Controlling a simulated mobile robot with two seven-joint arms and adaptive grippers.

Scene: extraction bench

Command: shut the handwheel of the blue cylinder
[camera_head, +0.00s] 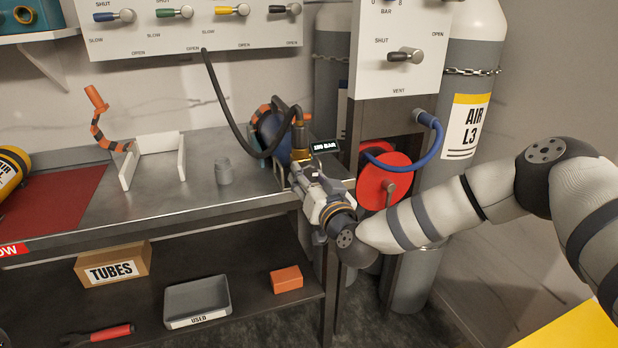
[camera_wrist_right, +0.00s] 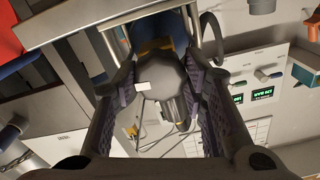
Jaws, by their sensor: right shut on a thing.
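The blue cylinder (camera_head: 270,130), with an orange band, lies at the right end of the steel bench in the head view. A brass valve (camera_head: 299,133) with a black hose is at its near end. My right gripper (camera_head: 303,172) reaches in from the right at that end and covers the handwheel in the head view. In the right wrist view, a dark grey rounded handwheel (camera_wrist_right: 165,75) sits between the two fingers, and the gripper is shut on it. A blue part of the cylinder (camera_wrist_right: 150,30) shows behind it. My left gripper is not in view.
A small display (camera_head: 325,147) reading in BAR is close to my right gripper. A red disc (camera_head: 384,180) and a blue hose (camera_head: 432,145) are beside my arm. A grey cup (camera_head: 224,172) and a white rack (camera_head: 160,147) stand on the bench.

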